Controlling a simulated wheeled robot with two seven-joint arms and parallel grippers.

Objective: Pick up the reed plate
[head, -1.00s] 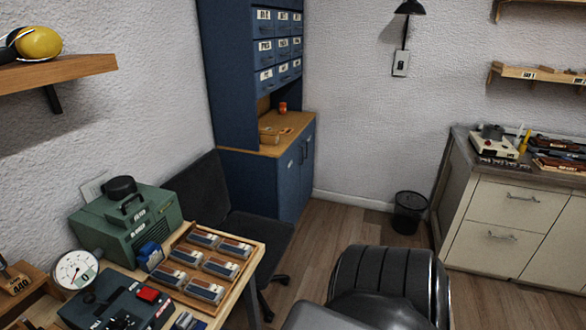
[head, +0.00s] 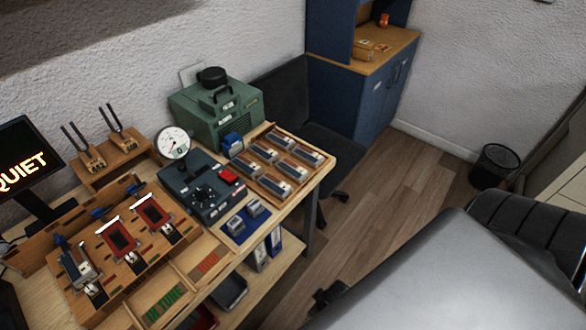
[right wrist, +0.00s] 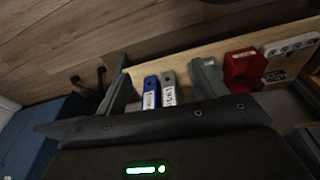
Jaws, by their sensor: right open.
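I cannot tell for sure which piece is the reed plate. Two red plate-like pieces (head: 118,240) (head: 152,211) sit in the wooden fixture (head: 72,277) on the workbench. Two small grey pieces (head: 236,224) (head: 254,208) lie on a blue mat beside the dark box. My right gripper (right wrist: 163,75) shows in the right wrist view with its fingers apart and nothing held between them. It is away from the bench-top pieces, facing the binders below. My left gripper is not in the frames.
The wooden tray (head: 327,164) holds several blocks. A green machine (head: 218,108), dial gauge (head: 173,142), dark control box (head: 188,180) and tuning forks (head: 115,127) crowd the bench. Binders (right wrist: 150,93) and a red bin (right wrist: 243,70) are on the shelf below.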

